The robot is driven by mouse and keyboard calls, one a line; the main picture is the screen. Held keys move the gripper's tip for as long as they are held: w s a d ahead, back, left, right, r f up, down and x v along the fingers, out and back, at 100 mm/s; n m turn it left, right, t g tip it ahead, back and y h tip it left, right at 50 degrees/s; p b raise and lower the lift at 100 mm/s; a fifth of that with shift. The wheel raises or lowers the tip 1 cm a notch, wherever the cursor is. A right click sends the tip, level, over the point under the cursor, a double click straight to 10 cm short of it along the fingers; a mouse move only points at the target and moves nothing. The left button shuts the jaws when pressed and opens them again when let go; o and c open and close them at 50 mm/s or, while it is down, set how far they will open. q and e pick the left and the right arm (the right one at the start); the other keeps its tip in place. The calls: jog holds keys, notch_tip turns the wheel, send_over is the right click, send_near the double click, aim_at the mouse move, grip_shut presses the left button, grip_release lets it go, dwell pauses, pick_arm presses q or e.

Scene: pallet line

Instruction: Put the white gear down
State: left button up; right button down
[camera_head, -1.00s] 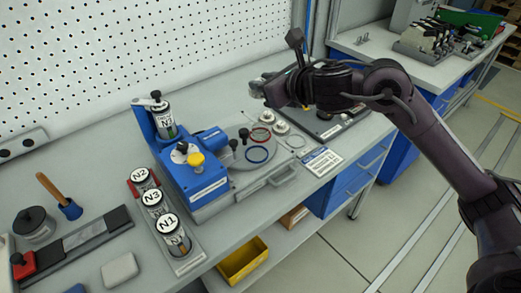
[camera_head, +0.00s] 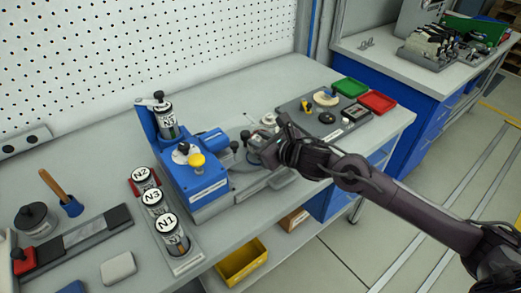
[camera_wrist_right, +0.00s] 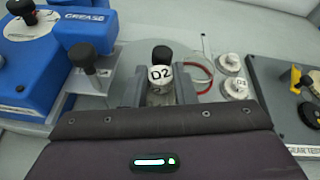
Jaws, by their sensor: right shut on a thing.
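My right gripper (camera_head: 264,152) is low over the round grey stand beside the blue machine. In the right wrist view its jaws (camera_wrist_right: 160,92) are shut on a small white round piece marked D2 (camera_wrist_right: 160,75). Its lower part is hidden, and I cannot tell whether it touches the surface below or whether it has teeth. A pale, gear-like disc (camera_head: 326,98) lies on the dark grey fixture plate (camera_head: 346,133) at the right of the bench. My left gripper is not in view.
Blue machine (camera_head: 203,180) stands close left of the gripper. A black knob (camera_wrist_right: 162,54) shows just behind the held piece. White discs (camera_wrist_right: 230,63) and a red ring (camera_wrist_right: 203,70) lie right of it. Green (camera_head: 349,87) and red (camera_head: 377,101) trays sit at the bench's right end.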

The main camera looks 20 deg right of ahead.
notch_tip(320, 180, down, 3)
jog(key=shift+r, duration=0.1)
jog(key=shift+f, duration=0.45)
jog(key=c, duration=1.1)
grip_release()
jog(key=shift+f, duration=0.1)
jog(key=shift+c, duration=0.2)
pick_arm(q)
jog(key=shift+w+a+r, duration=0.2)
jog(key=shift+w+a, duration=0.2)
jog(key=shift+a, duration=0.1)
pick_arm(e)
jog(key=shift+s+d, duration=0.1)
jog(key=shift+s, duration=0.05)
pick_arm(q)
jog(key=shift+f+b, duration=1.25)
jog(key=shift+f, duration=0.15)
pick_arm(e)
jog(key=v, duration=1.1)
jog(key=shift+s+r, duration=0.3)
